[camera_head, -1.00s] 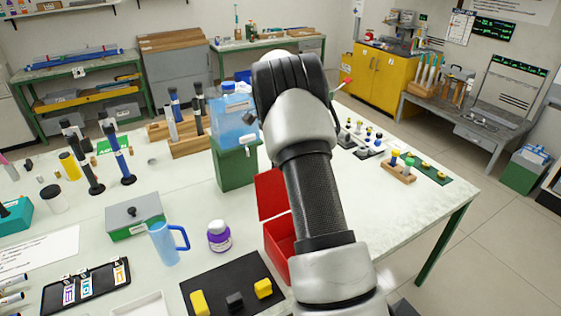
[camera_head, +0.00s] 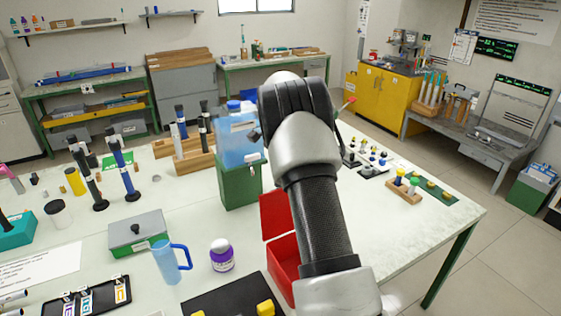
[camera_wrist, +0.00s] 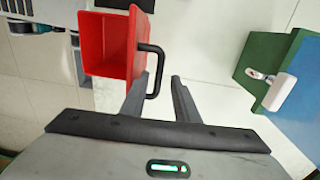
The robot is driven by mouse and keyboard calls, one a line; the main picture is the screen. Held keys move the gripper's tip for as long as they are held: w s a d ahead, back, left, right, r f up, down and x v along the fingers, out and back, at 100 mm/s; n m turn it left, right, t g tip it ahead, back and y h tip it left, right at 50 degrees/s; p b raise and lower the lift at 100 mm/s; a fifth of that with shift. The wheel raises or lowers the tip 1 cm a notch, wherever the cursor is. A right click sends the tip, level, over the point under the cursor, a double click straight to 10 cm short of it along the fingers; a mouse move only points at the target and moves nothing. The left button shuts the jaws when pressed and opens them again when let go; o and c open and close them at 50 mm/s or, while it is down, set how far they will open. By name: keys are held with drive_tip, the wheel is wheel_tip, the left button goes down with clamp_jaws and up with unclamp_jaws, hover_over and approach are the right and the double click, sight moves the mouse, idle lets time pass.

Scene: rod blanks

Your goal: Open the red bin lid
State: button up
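The red bin (camera_head: 283,269) stands on the white table, partly hidden behind my arm. Its red lid (camera_head: 275,216) is raised, standing up at the bin's far side. In the wrist view the bin (camera_wrist: 104,45) shows its open inside, and the lid (camera_wrist: 134,43) is seen nearly edge-on. A black bar handle (camera_wrist: 157,62) sticks out from the lid. My gripper (camera_wrist: 158,84) has its two fingers apart, with the handle's end between them, close to the left finger. In the head view my arm hides the fingers.
A green box with a blue container (camera_head: 240,180) stands just behind the bin. A purple-labelled jar (camera_head: 222,258), a blue mug (camera_head: 170,262) and a black mat (camera_head: 215,302) are left of it. The tabletop right of my arm is mostly clear.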

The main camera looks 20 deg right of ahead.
wheel_tip(320, 180, up, 16)
drive_tip(key=w+p, duration=0.1)
drive_tip(key=shift+r, duration=0.2)
drive_tip(key=shift+c, duration=0.3)
drive_tip(key=c, duration=0.4)
drive_tip(key=shift+w+f+n+b, duration=0.1)
drive_tip(key=shift+f+n+b, duration=0.15)
drive_tip(key=shift+n+b, duration=0.1)
clamp_jaws()
drive_tip(key=w+a+f+n+t+b, duration=0.1)
drive_tip(key=w+f+n+t+b, duration=0.15)
drive_tip(key=f+n+b, duration=0.5)
drive_tip(key=w+f+n+t+b, duration=0.1)
drive_tip(key=f+n+t+b, duration=0.3)
drive_tip(key=f+n, duration=0.5)
drive_tip(key=shift+n+g, duration=0.25)
drive_tip(key=shift+n, duration=0.05)
drive_tip(key=shift+s+d+r, duration=0.1)
drive_tip(key=shift+s+r, duration=0.1)
drive_tip(key=shift+s, duration=0.55)
drive_tip(key=shift+s+d+r, duration=0.1)
drive_tip(key=shift+s+r, duration=0.05)
drive_tip(key=shift+s, duration=0.55)
drive_tip(key=shift+s+r, duration=0.2)
drive_tip(key=shift+s, duration=0.55)
